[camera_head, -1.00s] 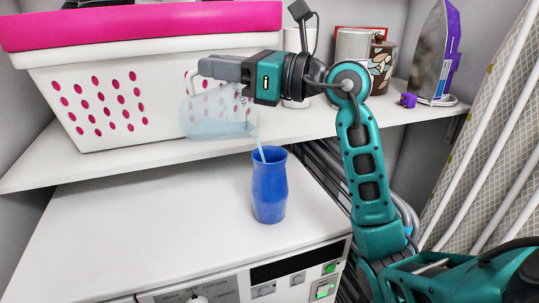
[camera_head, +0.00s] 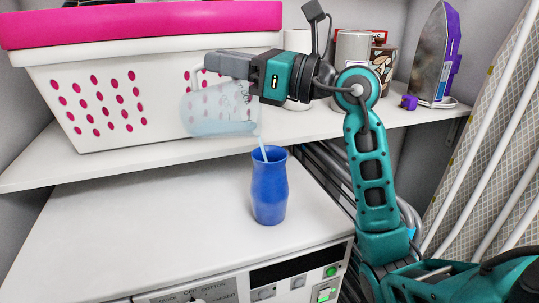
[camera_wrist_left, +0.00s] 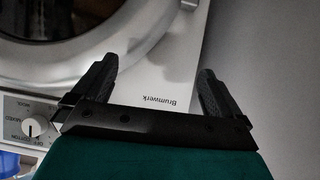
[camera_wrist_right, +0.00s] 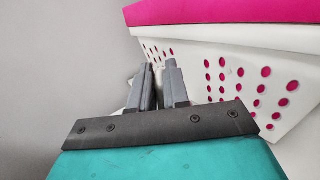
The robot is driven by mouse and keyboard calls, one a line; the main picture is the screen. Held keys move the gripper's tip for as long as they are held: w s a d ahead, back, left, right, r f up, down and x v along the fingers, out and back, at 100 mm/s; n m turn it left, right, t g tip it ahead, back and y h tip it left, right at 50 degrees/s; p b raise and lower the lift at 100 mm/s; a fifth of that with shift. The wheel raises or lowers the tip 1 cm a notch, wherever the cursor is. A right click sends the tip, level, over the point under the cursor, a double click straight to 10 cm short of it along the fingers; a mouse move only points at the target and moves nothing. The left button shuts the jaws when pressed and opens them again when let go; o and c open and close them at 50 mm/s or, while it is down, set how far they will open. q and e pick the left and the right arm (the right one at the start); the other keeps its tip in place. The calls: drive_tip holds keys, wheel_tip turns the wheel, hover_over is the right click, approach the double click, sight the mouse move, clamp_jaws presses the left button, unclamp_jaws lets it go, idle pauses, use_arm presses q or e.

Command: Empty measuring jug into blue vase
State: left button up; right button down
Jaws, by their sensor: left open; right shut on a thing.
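The clear measuring jug (camera_head: 214,112) is tilted in the head view, with pale bluish liquid in it. My right gripper (camera_head: 213,64) is shut on the jug's handle, above and left of the blue vase (camera_head: 269,190). A thin pale stream runs from the jug's lower right side into the vase's mouth. The vase stands upright on the white dryer top, apart from the jug. Its inside is mostly hidden. The right wrist view shows the right gripper (camera_wrist_right: 160,82) with its fingers close together. My left gripper (camera_wrist_left: 154,80) is open and empty in the left wrist view, in front of the machine.
A white basket with a pink rim (camera_head: 100,105) stands on the shelf (camera_head: 120,156) behind the jug. Mugs and an iron (camera_head: 434,60) stand farther right. The dryer top (camera_head: 150,230) is clear left of the vase. An ironing board (camera_head: 490,150) leans at the right.

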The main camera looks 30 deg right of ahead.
drive_tip(key=shift+s+d+r+t+y+b, duration=0.25)
drive_tip(key=shift+s+d+t+y+b, duration=0.6)
drive_tip(key=shift+b, duration=0.65)
